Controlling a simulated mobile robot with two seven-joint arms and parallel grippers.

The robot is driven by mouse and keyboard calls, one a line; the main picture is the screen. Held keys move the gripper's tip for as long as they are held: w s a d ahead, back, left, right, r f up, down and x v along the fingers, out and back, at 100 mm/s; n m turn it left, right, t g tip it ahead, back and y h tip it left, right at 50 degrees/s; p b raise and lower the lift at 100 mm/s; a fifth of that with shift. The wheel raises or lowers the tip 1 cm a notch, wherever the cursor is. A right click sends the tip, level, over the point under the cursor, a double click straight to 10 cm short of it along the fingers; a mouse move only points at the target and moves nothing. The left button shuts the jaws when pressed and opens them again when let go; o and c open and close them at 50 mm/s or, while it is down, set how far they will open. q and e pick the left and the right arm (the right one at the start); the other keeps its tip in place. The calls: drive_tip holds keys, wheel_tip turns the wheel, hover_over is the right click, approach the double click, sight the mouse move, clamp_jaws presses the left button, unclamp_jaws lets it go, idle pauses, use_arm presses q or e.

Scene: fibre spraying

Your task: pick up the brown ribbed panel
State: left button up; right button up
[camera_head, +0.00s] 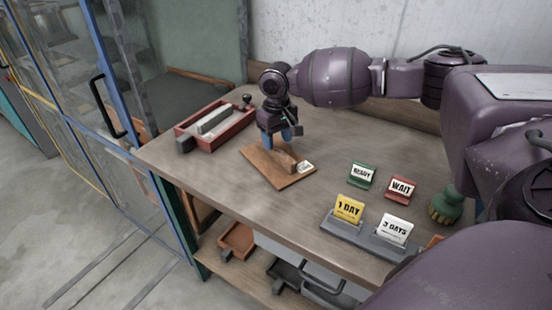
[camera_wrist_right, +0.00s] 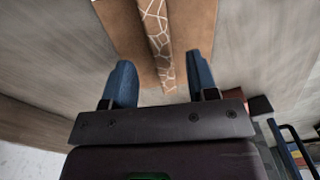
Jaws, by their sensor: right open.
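The brown ribbed panel (camera_head: 262,163) lies flat on the workbench (camera_head: 226,186), with a raised rib along its middle and a small white label near its right corner. My right gripper (camera_head: 288,138) points down just above the panel. In the right wrist view the panel (camera_wrist_right: 198,25) is ahead of the fingers. Its rib (camera_wrist_right: 157,35), marked with pale crackled lines, runs between the two blue fingers of my right gripper (camera_wrist_right: 161,78), with a gap on either side. The gripper is open and holds nothing. My left gripper does not show.
A red tray (camera_head: 237,122) with a grey block stands left of the panel. READY (camera_head: 362,175) and WAIT (camera_head: 400,190) signs stand to the right.

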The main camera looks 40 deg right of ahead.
sight(277, 148)
wheel_tip(277, 148, down, 5)
drive_tip(key=shift+r+b, duration=0.1)
drive_tip(key=shift+b, duration=0.4)
clamp_jaws()
drive_tip(key=shift+w+r, duration=0.1)
